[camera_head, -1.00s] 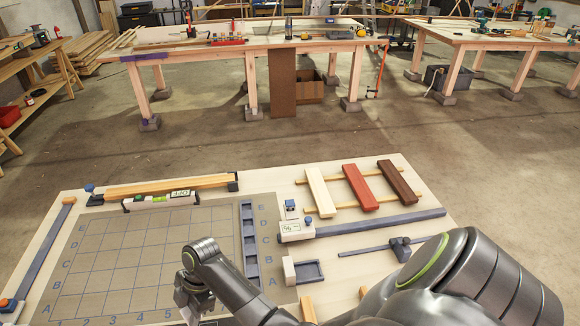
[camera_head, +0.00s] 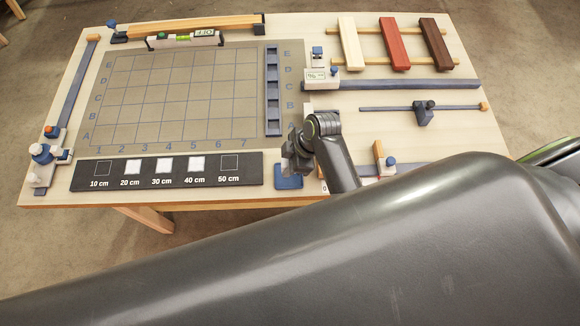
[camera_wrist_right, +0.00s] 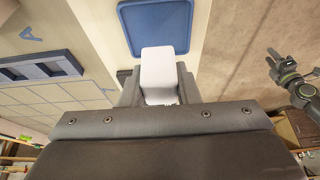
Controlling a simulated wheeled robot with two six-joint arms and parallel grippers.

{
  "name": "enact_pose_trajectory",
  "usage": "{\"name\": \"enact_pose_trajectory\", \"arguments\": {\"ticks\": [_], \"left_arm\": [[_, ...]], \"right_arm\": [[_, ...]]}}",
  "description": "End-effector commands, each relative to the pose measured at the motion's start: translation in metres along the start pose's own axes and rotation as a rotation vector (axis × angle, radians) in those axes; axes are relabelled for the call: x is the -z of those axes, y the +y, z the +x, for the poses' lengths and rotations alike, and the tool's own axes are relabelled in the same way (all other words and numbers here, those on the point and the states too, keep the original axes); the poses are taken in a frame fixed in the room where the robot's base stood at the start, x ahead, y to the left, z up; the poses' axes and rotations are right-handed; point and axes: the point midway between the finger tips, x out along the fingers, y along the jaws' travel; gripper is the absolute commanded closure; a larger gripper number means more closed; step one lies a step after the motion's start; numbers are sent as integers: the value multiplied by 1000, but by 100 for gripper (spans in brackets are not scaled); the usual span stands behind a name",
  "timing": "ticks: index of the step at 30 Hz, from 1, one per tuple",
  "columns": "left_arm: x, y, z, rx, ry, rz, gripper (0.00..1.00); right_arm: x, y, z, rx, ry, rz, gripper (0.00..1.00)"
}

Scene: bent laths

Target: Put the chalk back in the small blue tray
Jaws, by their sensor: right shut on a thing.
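The small blue tray (camera_head: 289,183) lies at the near edge of the board, right of the black strip. It shows in the right wrist view (camera_wrist_right: 130,28) as a blue square with a raised rim. My right gripper (camera_head: 297,160) is above and just beyond the tray in the head view. In the wrist view it (camera_wrist_right: 158,98) is shut on a white block-shaped chalk (camera_wrist_right: 159,66), whose end points toward the tray.
A black strip (camera_head: 220,182) with white squares and cm labels lies left of the tray. A gridded mat (camera_head: 165,95) fills the board's left. A long slotted blue holder (camera_head: 272,90) stands beyond. Wooden, red and brown laths (camera_head: 394,45) lie at the back right.

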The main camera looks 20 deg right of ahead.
Motion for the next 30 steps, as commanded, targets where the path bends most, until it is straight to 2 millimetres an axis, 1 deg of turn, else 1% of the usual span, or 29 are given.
{"name": "enact_pose_trajectory", "arguments": {"ticks": [5, 9, 13, 16, 23, 27, 28, 29, 30], "left_arm": [[0, -1, -2, 1, -1, 0, 64], [0, -2, -6, 1, -1, 1, 64], [1, -3, -9, 2, -1, 1, 64], [1, -3, -9, 3, -1, 1, 64], [1, -3, -8, 3, 0, 1, 64], [2, -3, -6, 3, 1, 1, 64], [2, -3, -7, 3, 1, 1, 64], [2, -3, -7, 3, 1, 1, 64], [2, -3, -7, 3, 2, 1, 64]], "right_arm": [[-5, 0, 11, 1, -1, -1, 100], [-11, 0, 27, 2, -1, -1, 100], [-16, 0, 38, 0, 1, -1, 100], [-17, 0, 42, 0, 1, -2, 100], [-18, 1, 43, -1, 1, -2, 100], [-19, 1, 46, -1, 1, -2, 100], [-19, 1, 46, -2, 1, -2, 68], [-19, 1, 45, -2, 1, -2, 64], [-19, 1, 45, -1, 1, -2, 62]]}}
